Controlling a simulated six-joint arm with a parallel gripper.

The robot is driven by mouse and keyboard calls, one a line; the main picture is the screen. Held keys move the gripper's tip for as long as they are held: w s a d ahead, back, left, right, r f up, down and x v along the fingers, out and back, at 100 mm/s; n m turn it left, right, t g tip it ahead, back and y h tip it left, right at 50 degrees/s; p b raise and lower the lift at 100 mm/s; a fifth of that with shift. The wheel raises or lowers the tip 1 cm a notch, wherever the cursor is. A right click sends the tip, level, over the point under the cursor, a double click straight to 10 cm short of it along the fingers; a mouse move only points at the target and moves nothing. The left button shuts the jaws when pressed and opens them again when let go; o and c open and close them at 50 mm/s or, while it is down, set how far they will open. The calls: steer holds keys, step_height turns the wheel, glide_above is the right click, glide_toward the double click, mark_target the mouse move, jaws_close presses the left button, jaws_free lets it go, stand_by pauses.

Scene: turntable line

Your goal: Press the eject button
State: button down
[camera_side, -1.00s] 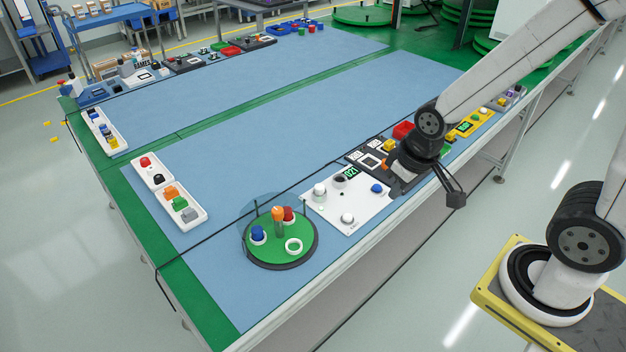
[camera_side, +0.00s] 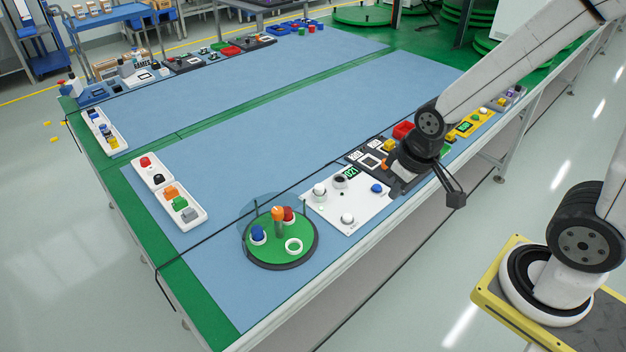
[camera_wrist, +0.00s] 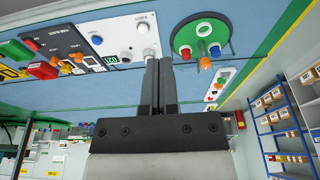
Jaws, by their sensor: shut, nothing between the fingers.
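The eject button (camera_side: 348,218) is a round white button at the front edge of a white panel (camera_side: 330,212). In the wrist view the eject button (camera_wrist: 143,27) has the label EJECT beside it. My gripper (camera_side: 399,184) hangs by the right end of the panel in the side view, apart from the button. In the wrist view my gripper (camera_wrist: 158,61) shows two dark fingers side by side, closed with nothing between them. The fingertips overlap the panel's edge in that view; their height above it is hard to tell.
The panel also carries a white knob (camera_side: 319,189), a black knob (camera_side: 339,180), a blue button (camera_side: 376,188) and a small display (camera_side: 350,171). A green turntable (camera_side: 270,254) with several pieces stands to the left. A dark panel (camera_side: 357,160) lies behind my gripper.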

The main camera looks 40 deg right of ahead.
steer(key=shift+w, duration=0.1)
steer(key=m+t+y, duration=0.1)
steer(key=m+t, duration=0.6)
steer(key=m, duration=0.1)
glide_above(350, 218)
step_height(350, 218, down, 12)
steer(key=shift+f, duration=0.1)
steer(key=shift+f, duration=0.2)
steer(key=shift+f, duration=4.2)
